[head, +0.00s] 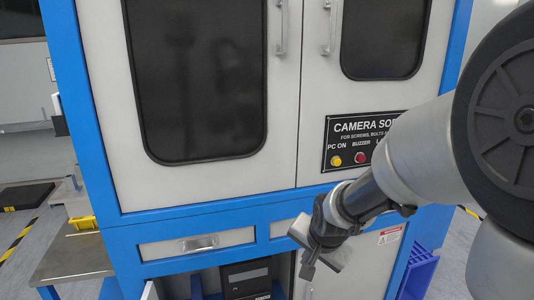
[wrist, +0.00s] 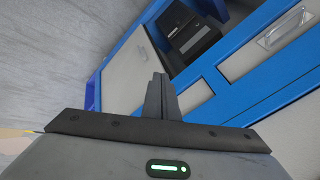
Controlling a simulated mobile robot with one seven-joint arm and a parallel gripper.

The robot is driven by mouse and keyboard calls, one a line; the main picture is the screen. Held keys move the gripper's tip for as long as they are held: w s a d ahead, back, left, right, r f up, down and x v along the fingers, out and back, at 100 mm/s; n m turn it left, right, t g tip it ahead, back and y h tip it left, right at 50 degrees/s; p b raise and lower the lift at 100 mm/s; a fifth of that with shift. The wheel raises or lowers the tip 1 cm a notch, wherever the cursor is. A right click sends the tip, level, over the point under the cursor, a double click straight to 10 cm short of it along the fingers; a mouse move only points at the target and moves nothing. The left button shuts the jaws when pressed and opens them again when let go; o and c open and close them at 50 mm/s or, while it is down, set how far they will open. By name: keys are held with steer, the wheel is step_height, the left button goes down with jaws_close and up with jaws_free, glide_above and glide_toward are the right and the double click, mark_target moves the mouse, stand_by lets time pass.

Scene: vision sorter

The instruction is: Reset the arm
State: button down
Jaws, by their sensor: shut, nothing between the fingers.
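My arm reaches in from the right in the head view. My gripper (head: 308,266) hangs at its end, tilted downward, in front of the lower part of the blue and white sorter cabinet (head: 190,225). In the wrist view my gripper (wrist: 159,80) shows its two dark fingers together at the centre. The fingers are shut with nothing between them. The wrist view is tilted and shows the cabinet's blue frame (wrist: 235,100), a drawer and an open lower compartment beyond the fingers.
The control panel (head: 362,140) has a yellow and a red button. A black box (head: 250,280) sits in the open lower compartment. A blue crate (head: 420,272) is at lower right.

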steer(key=s+d+r+n+h, duration=0.15)
steer(key=s+r+n, duration=0.25)
steer(key=s+r, duration=0.45)
steer(key=s+d+r+n+y, duration=0.1)
steer(key=s+d+r+n, duration=0.3)
steer(key=s, duration=0.7)
step_height(320, 180, up, 24)
steer(key=a+p, duration=0.1)
steer(key=p, duration=2.2)
steer(key=shift+s+a, duration=0.15)
steer(key=shift+s, duration=0.2)
steer(key=shift+s, duration=0.1)
